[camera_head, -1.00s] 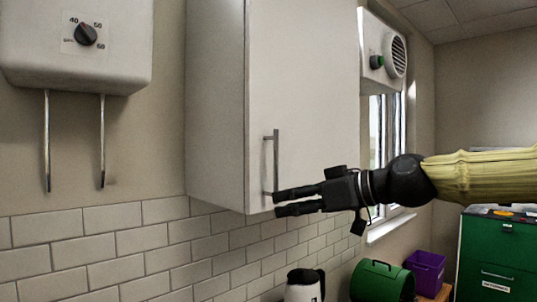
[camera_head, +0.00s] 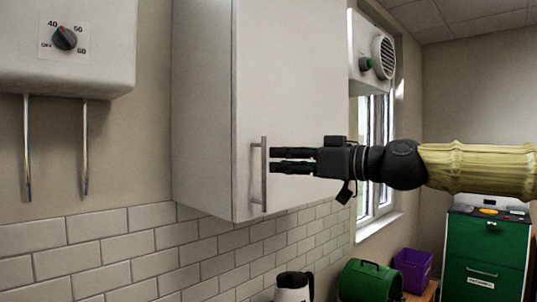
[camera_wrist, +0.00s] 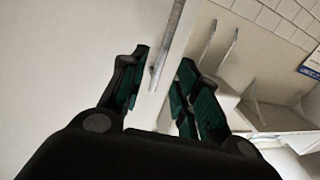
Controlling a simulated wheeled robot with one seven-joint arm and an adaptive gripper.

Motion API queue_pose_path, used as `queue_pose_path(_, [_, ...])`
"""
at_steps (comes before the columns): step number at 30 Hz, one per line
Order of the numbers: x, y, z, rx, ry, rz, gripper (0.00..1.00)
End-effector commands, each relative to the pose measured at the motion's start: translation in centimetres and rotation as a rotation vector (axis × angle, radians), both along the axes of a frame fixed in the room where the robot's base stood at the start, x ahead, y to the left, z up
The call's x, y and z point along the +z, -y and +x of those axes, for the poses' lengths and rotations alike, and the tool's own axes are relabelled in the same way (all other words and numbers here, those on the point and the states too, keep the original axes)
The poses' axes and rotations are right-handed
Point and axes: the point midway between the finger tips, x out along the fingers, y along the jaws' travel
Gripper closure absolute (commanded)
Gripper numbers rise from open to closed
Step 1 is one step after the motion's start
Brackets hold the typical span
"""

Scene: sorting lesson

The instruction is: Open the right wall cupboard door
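The white wall cupboard has a pale door (camera_head: 288,90) that is shut. A vertical metal bar handle (camera_head: 264,175) stands near the door's lower left edge. My gripper (camera_head: 271,160) is level with the handle, just right of it in the head view, with its fingers pointing left. In the wrist view the fingers (camera_wrist: 160,75) are spread apart with green pads, and the handle (camera_wrist: 170,45) lies ahead between the fingertips. I cannot tell whether the fingertips touch the handle. Nothing is held.
A water heater (camera_head: 90,60) with a dial and two pipes hangs at left. A window (camera_head: 373,150) and a vent unit (camera_head: 372,55) are at right. A green container (camera_head: 368,282), purple box (camera_head: 412,268) and white jug (camera_head: 292,288) stand below.

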Motion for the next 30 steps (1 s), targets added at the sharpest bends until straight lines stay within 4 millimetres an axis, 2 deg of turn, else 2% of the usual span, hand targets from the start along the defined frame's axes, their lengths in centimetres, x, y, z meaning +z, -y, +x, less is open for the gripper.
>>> queue_pose_path(6, [0.1,-2.3,1.5,0.0,-0.002,-0.002,0.68])
queue_pose_path(13, [0.1,-4.0,2.7,-0.001,-0.001,0.0,0.68])
queue_pose_path(27, [0.0,-4.7,3.2,-0.003,0.0,0.0,0.68])
queue_pose_path(28, [0.0,-4.7,3.2,-0.003,0.0,0.0,0.7])
queue_pose_path(30, [0.0,-4.7,3.2,-0.003,0.0,0.0,0.83])
